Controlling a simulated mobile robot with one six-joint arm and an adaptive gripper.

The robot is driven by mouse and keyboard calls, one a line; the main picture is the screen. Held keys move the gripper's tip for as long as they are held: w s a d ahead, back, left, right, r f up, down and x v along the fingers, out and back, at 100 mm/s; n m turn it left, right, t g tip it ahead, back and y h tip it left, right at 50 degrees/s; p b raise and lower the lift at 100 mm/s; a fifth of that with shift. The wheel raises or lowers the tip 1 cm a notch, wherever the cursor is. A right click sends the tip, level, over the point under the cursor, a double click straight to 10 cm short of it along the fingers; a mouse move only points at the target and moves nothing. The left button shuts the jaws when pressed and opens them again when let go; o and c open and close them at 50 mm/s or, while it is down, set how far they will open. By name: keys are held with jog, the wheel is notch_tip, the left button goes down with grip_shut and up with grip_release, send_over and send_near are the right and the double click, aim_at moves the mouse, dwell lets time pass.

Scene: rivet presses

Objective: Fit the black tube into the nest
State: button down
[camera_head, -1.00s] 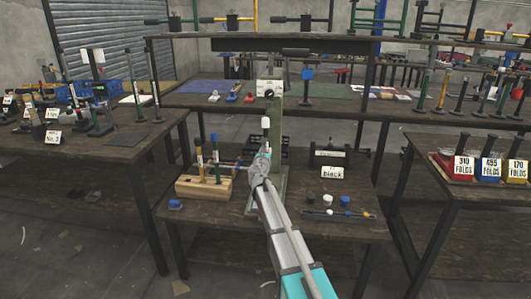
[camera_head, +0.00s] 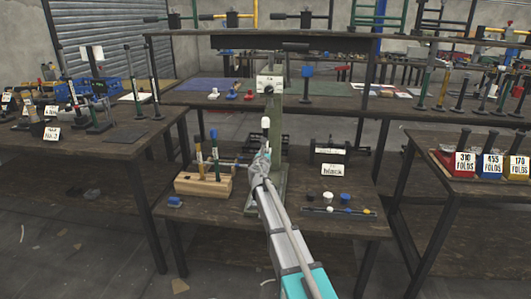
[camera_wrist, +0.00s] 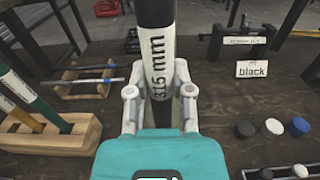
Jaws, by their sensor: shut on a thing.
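My gripper (camera_wrist: 160,105) is shut on the black tube (camera_wrist: 154,12), which stands roughly upright between the fingers in the wrist view. A white label on the tube reads 315 mm. In the head view my gripper (camera_head: 264,160) is in front of the green press column (camera_head: 279,145), and a white piece (camera_head: 265,122) shows just above it. The press has a pale head (camera_head: 270,85) and a base plate (camera_head: 252,208) on the bench. The nest and the tube's lower end are hidden by my arm and gripper, so I cannot tell whether they touch.
A wooden block (camera_head: 205,186) holding tubes stands left of the press. A sign reading black (camera_head: 333,170) stands right, near several caps (camera_head: 328,197) and a low rail (camera_head: 340,211).

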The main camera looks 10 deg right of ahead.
jog(key=shift+f+b, duration=2.2)
jog(key=shift+c, duration=2.1)
grip_release()
jog(key=shift+s, duration=0.1)
jog(key=v, duration=1.2)
